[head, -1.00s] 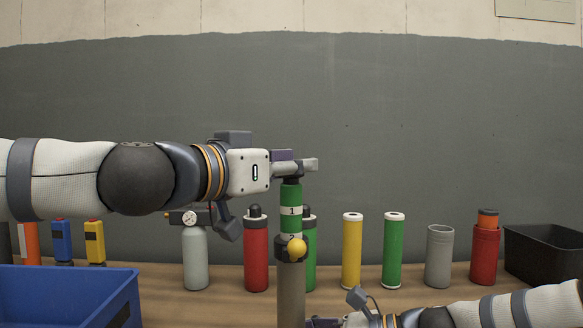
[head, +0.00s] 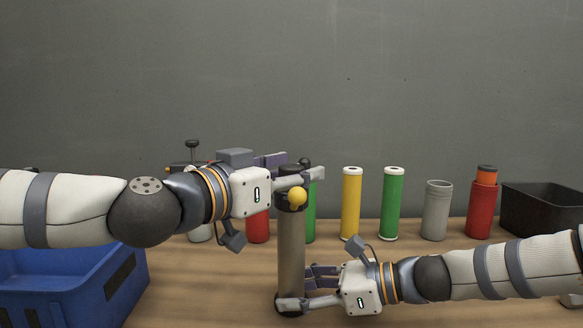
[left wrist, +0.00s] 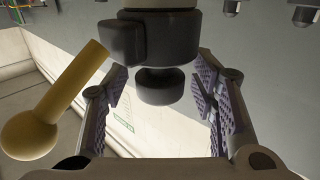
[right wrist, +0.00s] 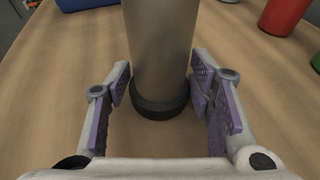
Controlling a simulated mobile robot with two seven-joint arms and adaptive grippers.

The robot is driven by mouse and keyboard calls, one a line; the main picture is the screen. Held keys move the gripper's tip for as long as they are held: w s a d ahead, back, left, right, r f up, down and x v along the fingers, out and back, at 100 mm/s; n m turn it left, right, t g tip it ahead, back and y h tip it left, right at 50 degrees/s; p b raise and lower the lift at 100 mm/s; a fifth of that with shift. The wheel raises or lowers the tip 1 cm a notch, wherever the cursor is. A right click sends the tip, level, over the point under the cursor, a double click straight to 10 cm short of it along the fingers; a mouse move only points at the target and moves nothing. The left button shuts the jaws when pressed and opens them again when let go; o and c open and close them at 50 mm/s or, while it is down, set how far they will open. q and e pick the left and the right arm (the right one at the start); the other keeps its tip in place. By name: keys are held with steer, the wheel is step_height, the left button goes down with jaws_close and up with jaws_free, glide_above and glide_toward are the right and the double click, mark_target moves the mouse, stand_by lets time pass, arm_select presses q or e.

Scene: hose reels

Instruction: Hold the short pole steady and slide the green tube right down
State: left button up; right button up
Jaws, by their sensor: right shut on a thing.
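The short pole (head: 290,245) is a grey-brown upright cylinder with a dark collar and a yellow ball knob (head: 297,196) near its top. The knob on its rod also shows in the left wrist view (left wrist: 30,135). My left gripper (head: 318,174) is at the pole's top, fingers apart on either side of the dark top part (left wrist: 158,45).
Behind stand a yellow cylinder (head: 351,205), a green cylinder (head: 391,205), a grey cup (head: 436,212) and a red holder (head: 481,210). A black bin (head: 545,210) is at right, a blue crate (head: 75,300) at left. The table is clear between crate and pole.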

steer(key=shift+f, duration=0.1)
arm_select(q)
steer(key=shift+s+a+r, duration=0.1)
steer(key=shift+s+a, duration=0.1)
steer(key=shift+a, duration=0.05)
steer(key=v, duration=1.1)
steer(key=shift+s, duration=0.2)
steer(key=shift+a, duration=0.1)
arm_select(e)
steer(key=o, duration=0.9)
